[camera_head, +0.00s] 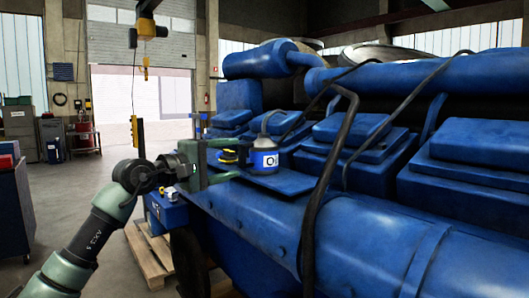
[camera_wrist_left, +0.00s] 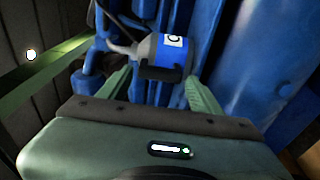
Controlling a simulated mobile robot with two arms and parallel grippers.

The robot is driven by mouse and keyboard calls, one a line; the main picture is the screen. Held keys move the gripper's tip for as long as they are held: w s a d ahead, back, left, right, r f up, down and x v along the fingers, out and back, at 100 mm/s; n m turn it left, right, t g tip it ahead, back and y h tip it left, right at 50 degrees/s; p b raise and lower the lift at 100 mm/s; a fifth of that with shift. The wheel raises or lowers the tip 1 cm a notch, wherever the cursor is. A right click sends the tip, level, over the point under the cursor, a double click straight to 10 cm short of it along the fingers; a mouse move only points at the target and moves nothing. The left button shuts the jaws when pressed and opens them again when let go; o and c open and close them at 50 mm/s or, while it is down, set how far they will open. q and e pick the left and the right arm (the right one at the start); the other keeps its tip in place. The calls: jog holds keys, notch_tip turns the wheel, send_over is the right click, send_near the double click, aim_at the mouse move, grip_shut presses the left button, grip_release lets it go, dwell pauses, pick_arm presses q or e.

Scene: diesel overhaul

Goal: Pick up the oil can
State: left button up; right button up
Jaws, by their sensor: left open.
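The oil can (camera_head: 265,158) stands on the blue engine in the head view, with a grey conical top, a thin spout and a blue body with a white label. In the left wrist view the oil can (camera_wrist_left: 165,55) lies just beyond my fingertips, its dark handle towards me. My left gripper (camera_head: 232,164) is open and close to the left side of the can. In the left wrist view the two green fingers of the left gripper (camera_wrist_left: 162,82) are spread apart, with the can's handle around the gap between them. I cannot tell whether they touch it. My right gripper is not in view.
The big blue engine (camera_head: 300,225) fills the right side, with covers beside the can and dark hoses (camera_head: 325,180) in front to its right. A wooden pallet (camera_head: 150,255) lies on the floor; open floor is at left.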

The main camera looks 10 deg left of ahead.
aim_at(240, 155)
pick_arm(q)
jog(key=p+x, duration=0.2)
jog(key=x, duration=0.2)
jog(key=shift+w+d, duration=0.15)
jog(key=shift+w, duration=0.25)
grip_shut()
jog(key=shift+r, duration=0.1)
jog(key=shift+r, duration=0.1)
